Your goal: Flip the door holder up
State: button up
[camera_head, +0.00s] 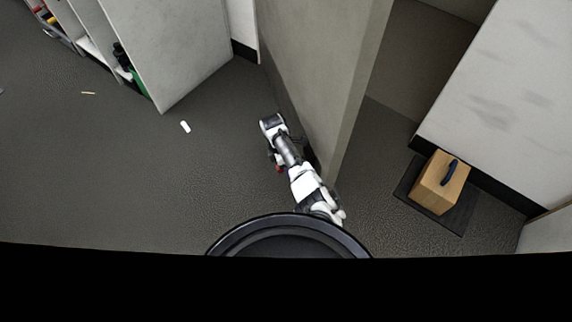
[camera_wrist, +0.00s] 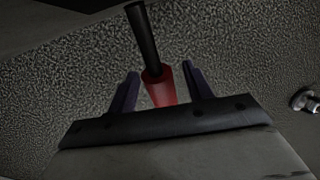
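The door holder is a black rod (camera_wrist: 145,40) with a red tip (camera_wrist: 160,88) in the wrist view. My gripper (camera_wrist: 161,82) has its two dark fingers apart, one on each side of the red tip. Gaps show between the fingers and the tip, so it is open around the holder and not clamped on it. In the head view, a small red spot (camera_head: 279,169) beside my arm appears to be the same tip. My arm hides the rest of the holder and most of my gripper there. The grey door (camera_head: 315,60) stands open close to my arm.
A wooden box with a blue handle (camera_head: 437,185) sits on a dark mat (camera_head: 462,219) right of the door. A white cabinet (camera_head: 165,45) stands at upper left. A small white item (camera_head: 185,127) lies on the otherwise mostly clear left floor. A metallic fitting (camera_wrist: 306,101) shows at the wrist view's right edge.

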jog(key=shift+r, duration=0.1)
jog(key=p+v, duration=0.4)
jog(key=v, duration=0.9)
jog(key=shift+r, duration=0.35)
